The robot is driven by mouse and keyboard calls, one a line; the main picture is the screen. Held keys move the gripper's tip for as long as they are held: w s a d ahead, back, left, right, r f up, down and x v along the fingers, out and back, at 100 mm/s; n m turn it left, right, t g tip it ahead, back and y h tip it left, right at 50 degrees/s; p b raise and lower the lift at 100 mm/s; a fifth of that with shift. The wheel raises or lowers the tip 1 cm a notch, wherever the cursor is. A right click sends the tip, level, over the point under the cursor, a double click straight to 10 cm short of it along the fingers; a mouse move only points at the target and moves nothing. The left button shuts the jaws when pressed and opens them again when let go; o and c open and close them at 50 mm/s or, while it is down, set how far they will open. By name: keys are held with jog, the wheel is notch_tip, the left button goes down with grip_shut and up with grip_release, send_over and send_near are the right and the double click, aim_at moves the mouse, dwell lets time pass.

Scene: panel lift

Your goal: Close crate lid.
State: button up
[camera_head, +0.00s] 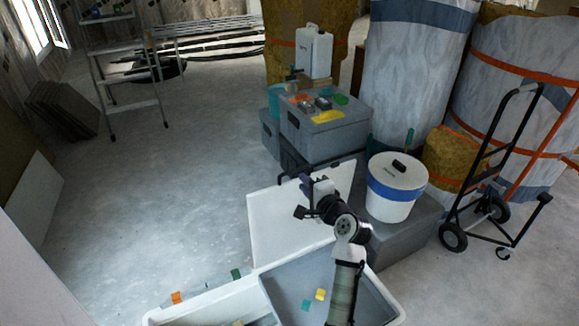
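The crate (392,292) is at the bottom of the head view, with a pale rim and a grey inside; its near part is cut off by the frame. Its lid (272,228) is a white panel that stands open, raised at the crate's far side and leaning back. My gripper (301,196) is in front of the lid's upper part, with its two dark fingers apart and nothing seen between them. I cannot tell whether it touches the lid. My arm passes over the crate's right part and hides some of the lid and the crate.
A white bucket with a blue band (395,190) stands on a grey box right of the lid. Stacked grey boxes (325,135) are behind it. A hand truck (490,190) is at the right and a stepladder (130,75) at the back left. The floor on the left (160,200) is clear.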

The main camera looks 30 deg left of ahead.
aim_at(293, 172)
jog(key=p+x, duration=0.1)
jog(key=x, duration=0.9)
grip_shut()
